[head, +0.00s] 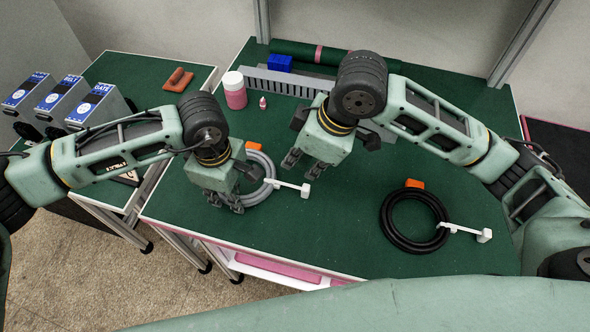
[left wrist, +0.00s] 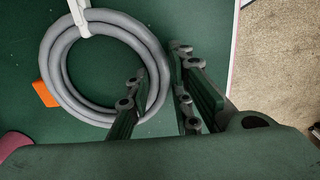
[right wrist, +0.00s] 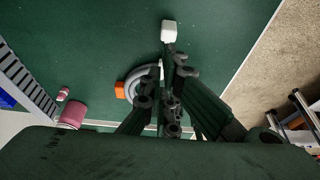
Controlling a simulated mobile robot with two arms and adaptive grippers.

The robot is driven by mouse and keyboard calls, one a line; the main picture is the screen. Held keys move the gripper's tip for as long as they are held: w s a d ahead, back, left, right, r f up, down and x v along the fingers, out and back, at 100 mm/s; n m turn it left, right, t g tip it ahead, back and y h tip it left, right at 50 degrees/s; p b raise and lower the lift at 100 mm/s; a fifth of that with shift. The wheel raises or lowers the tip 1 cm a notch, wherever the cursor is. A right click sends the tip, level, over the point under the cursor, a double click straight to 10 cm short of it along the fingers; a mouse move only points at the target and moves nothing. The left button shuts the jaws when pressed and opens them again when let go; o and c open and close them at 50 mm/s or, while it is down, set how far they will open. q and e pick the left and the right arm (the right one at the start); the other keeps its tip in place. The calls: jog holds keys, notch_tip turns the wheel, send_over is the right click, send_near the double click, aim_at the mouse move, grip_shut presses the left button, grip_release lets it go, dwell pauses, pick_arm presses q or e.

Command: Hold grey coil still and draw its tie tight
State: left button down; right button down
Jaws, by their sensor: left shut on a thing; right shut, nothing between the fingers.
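The grey coil (head: 258,194) lies on the green table; it also shows in the left wrist view (left wrist: 52,72). Its white tie (head: 289,185) crosses the coil's right side and runs out to a blocky end. In the right wrist view this white end (right wrist: 168,31) lies just beyond the fingertips. My left gripper (head: 225,204) is shut on the near left part of the coil's ring, partly hiding it. My right gripper (head: 304,163) is shut and empty, above the table behind the tie, apart from it.
An orange tag (head: 253,145) is at the grey coil. A black coil (head: 386,222) with its own white tie lies to the right. A pink jar (head: 235,92), small bottle (head: 263,102), blue block (head: 280,63) and grey slotted duct (head: 290,87) stand behind. The table between the coils is clear.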

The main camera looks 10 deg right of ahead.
aim_at(307, 185)
pick_arm(q)
jog(key=shift+s+d, duration=0.1)
pick_arm(e)
jog(key=shift+v, duration=2.25)
jog(key=shift+a, duration=0.1)
pick_arm(q)
jog(key=c, duration=1.5)
grip_release()
